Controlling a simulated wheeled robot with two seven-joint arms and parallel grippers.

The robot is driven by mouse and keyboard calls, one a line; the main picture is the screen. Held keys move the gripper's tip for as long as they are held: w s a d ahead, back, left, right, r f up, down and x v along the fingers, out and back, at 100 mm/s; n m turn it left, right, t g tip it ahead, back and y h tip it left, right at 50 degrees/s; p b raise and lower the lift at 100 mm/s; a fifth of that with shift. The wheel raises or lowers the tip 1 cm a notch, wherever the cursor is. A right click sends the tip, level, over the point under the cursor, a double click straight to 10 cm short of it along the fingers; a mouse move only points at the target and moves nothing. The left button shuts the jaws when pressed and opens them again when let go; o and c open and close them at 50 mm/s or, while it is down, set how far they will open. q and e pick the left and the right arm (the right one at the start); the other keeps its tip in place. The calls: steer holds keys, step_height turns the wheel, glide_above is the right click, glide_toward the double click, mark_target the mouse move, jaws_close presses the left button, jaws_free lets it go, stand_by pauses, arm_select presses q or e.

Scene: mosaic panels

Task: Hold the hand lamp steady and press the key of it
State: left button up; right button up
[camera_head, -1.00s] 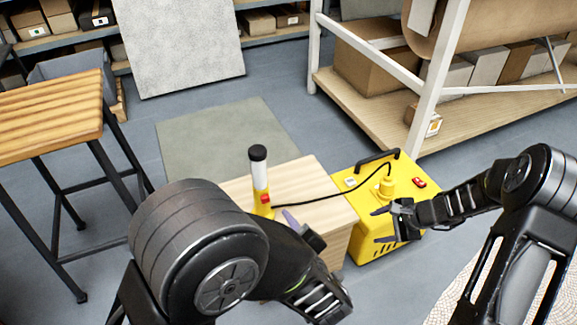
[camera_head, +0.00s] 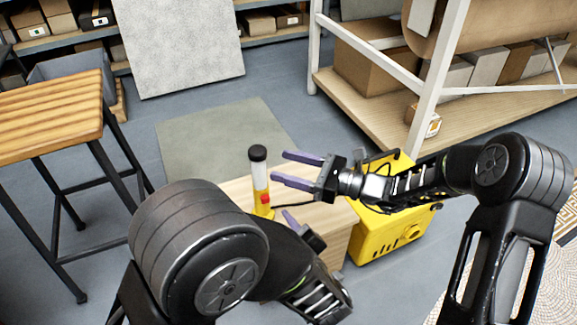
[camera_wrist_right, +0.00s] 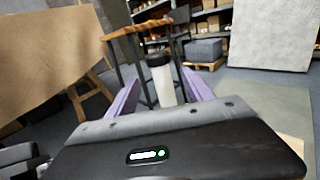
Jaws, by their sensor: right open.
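The hand lamp (camera_head: 259,172) stands upright on a pale wooden block, with a black cap, a white tube and a yellow base. Its red key (camera_head: 264,198) shows low on the side. My right gripper (camera_head: 281,167) is open just right of the lamp's upper part, its purple fingers pointing toward it. In the right wrist view the lamp (camera_wrist_right: 162,84) appears between the open fingers (camera_wrist_right: 160,78). My left gripper (camera_head: 297,223) is low and right of the lamp's base; one purple finger shows, and the other cannot be made out.
The wooden block (camera_head: 325,215) has bare top at its right. A yellow box (camera_head: 375,240) stands beside it, partly behind my right arm. A slatted stool (camera_head: 50,110) is at left and a white-framed shelf (camera_head: 440,100) at right. A grey mat (camera_head: 215,135) lies behind.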

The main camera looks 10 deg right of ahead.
mark_target(265, 161)
steer(key=shift+w+a, duration=0.1)
steer(key=x, duration=0.7)
steer(key=shift+w+a, duration=0.1)
steer(key=shift+a, duration=0.2)
steer(key=shift+c, duration=0.4)
jaws_close()
arm_select(q)
steer(key=shift+c, duration=0.4)
jaws_close()
stand_by(1.3)
